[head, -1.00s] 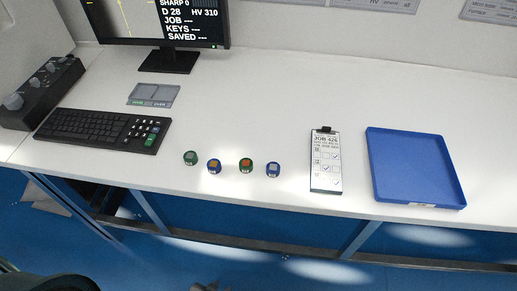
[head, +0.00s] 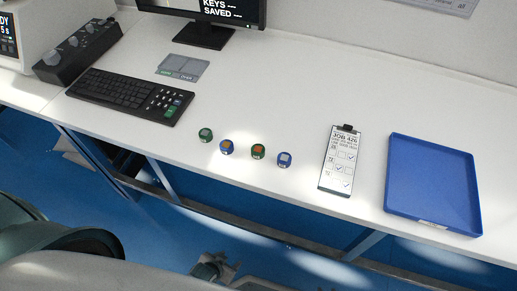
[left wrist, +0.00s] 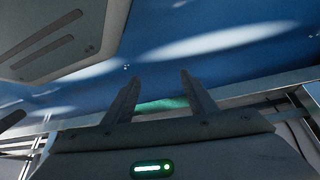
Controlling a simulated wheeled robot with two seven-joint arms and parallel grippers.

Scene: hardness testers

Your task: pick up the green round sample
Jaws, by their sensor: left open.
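Several small samples stand in a row near the table's front edge in the head view. The leftmost is a green sample (head: 206,134) with a grey-green top. Outlines are too small to tell which is round. My left gripper (head: 215,267) is below the table edge, apart from the samples. In the left wrist view its fingers (left wrist: 160,78) are open.
A keyboard (head: 128,94) and dark control box (head: 78,50) lie left of the samples. A monitor (head: 205,34) stands behind. A clipboard (head: 340,160) and empty blue tray (head: 432,222) are at right. The table's middle (head: 285,85) is clear.

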